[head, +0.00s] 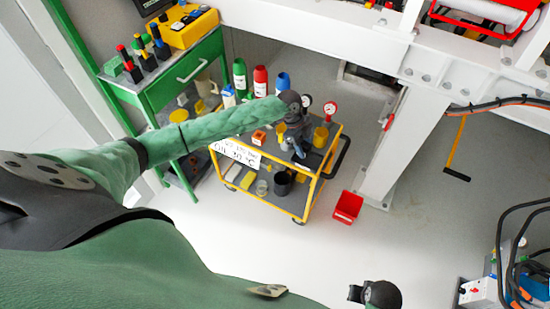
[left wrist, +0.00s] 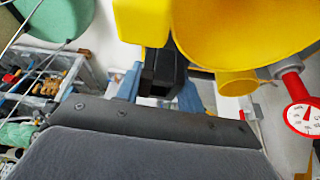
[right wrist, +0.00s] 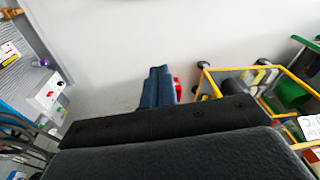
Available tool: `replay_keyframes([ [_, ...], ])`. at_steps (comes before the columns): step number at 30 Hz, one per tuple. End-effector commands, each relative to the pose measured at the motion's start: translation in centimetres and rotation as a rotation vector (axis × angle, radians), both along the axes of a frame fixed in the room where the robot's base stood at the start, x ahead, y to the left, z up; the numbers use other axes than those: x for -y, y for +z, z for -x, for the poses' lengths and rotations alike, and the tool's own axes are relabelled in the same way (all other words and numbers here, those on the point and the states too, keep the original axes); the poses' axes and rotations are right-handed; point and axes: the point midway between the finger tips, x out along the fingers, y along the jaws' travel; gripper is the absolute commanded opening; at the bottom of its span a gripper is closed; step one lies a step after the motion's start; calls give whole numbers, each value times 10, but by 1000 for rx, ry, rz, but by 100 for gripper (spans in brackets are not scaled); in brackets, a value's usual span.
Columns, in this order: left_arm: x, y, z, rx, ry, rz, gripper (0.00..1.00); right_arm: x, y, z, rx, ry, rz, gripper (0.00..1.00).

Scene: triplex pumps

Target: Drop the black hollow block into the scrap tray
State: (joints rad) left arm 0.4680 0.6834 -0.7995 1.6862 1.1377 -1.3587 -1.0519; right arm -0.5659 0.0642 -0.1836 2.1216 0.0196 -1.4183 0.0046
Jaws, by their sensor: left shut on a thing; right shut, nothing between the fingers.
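My left gripper (head: 300,150) is over the top of the yellow cart. In the left wrist view its blue fingers (left wrist: 160,95) are shut on the black hollow block (left wrist: 162,72), a dark piece with an opening in its end. In the head view the block cannot be told apart from the dark gripper. A red tray (head: 347,207) stands on the floor to the right of the cart; it looks like the scrap tray. My right gripper is shut and empty; its blue fingers (right wrist: 158,88) show in the right wrist view, with a bit of red behind them.
The cart (head: 312,196) carries yellow cups (head: 320,137), bottles and a red gauge (head: 330,108), close around the left gripper. A green workbench (head: 180,75) stands behind left. A white steel frame (head: 400,140) rises right of the tray. The floor in front is clear.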

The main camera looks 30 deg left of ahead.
Motion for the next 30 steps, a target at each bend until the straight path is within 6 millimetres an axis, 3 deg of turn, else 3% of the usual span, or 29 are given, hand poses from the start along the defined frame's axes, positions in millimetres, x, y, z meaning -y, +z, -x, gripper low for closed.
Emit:
replay_keyframes([
  [7,0,-5,0,1,0,0,10,0,17,1,2,0,-2,0],
  [18,0,-6,0,1,0,0,10,0,20,2,0,0,-3,0],
  [19,0,-6,0,1,0,0,42,0,20,2,1,0,-2,0],
  [22,0,-6,0,1,0,0,62,0,20,2,0,1,-2,0],
  [30,0,-6,0,0,0,0,63,0,19,2,0,1,-2,0],
])
